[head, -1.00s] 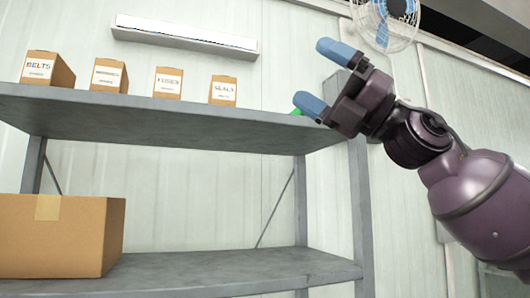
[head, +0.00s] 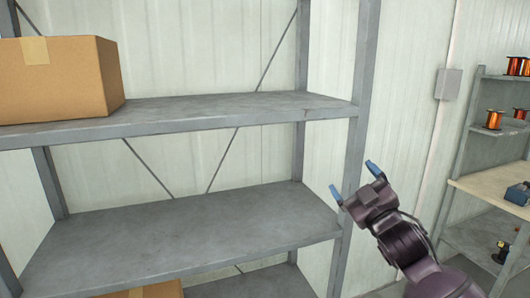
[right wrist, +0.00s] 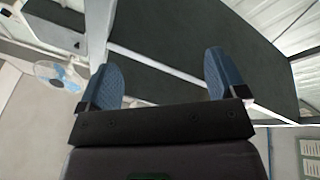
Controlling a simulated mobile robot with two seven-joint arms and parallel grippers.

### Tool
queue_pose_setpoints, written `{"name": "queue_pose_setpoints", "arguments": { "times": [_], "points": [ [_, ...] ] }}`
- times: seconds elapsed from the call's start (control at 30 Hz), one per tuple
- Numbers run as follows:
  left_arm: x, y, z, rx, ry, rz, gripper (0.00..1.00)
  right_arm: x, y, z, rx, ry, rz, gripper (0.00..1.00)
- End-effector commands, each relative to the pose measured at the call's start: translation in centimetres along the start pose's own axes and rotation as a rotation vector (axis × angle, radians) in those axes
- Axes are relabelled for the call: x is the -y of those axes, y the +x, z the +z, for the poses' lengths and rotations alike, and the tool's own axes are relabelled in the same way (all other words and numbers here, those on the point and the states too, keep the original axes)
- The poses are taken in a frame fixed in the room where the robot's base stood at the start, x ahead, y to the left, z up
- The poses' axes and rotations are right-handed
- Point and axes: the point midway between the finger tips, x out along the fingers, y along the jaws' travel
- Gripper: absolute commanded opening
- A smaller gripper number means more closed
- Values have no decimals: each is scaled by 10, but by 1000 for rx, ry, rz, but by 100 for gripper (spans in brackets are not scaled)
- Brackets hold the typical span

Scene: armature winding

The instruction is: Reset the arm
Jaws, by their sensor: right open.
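My right gripper (head: 354,180) is at the lower right of the head view, in front of the right upright of a grey metal shelf rack (head: 180,228). Its two blue-tipped fingers are spread apart with nothing between them. In the right wrist view the same open fingers (right wrist: 162,80) show against the dark underside of a shelf board (right wrist: 165,30). Whether the fingers touch the rack cannot be told. My left gripper is not in view.
A cardboard box (head: 60,82) sits on the rack's upper visible shelf at the left. Another box (head: 150,291) shows at the bottom edge. At the right stand shelves with copper wire spools (head: 493,119) and a pale worktop (head: 490,190). The middle shelf is bare.

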Motion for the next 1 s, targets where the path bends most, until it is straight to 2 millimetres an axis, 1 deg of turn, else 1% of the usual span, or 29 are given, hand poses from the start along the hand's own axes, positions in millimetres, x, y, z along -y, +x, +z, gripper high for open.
{"name": "queue_pose_setpoints", "arguments": {
  "times": [0.03,0.07,0.1,0.17,0.2,0.27,0.3,0.37,0.4,0.47,0.5,0.57,0.6,0.67,0.7,0.77,0.8,0.9,1.0],
  "points": [
    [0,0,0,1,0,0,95,14,-18,23,59,48,-12,90],
    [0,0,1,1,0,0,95,21,-28,35,90,76,-19,90],
    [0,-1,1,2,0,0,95,31,-42,50,132,111,-26,90],
    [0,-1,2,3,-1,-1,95,45,-63,72,193,164,-34,90],
    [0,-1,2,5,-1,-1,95,54,-78,85,231,196,-38,90],
    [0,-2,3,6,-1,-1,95,67,-102,104,288,245,-43,90],
    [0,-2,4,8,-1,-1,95,76,-118,115,324,274,-44,90],
    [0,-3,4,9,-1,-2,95,89,-143,131,378,316,-45,90],
    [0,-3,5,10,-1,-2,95,97,-160,140,413,343,-44,90],
    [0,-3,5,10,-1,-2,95,109,-187,154,467,378,-41,90],
    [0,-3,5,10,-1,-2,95,117,-205,162,503,399,-38,90],
    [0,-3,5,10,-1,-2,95,128,-233,174,558,426,-32,90],
    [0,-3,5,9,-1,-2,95,135,-253,181,596,443,-28,90],
    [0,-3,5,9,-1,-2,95,146,-282,190,653,466,-22,90],
    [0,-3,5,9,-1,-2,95,153,-302,195,691,482,-18,90],
    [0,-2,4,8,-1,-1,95,163,-332,202,748,502,-13,90],
    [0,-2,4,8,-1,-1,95,170,-351,205,784,515,-10,90],
    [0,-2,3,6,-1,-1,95,183,-393,210,861,539,-5,90],
    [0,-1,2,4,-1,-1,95,192,-423,212,917,552,-4,90]
  ]
}}
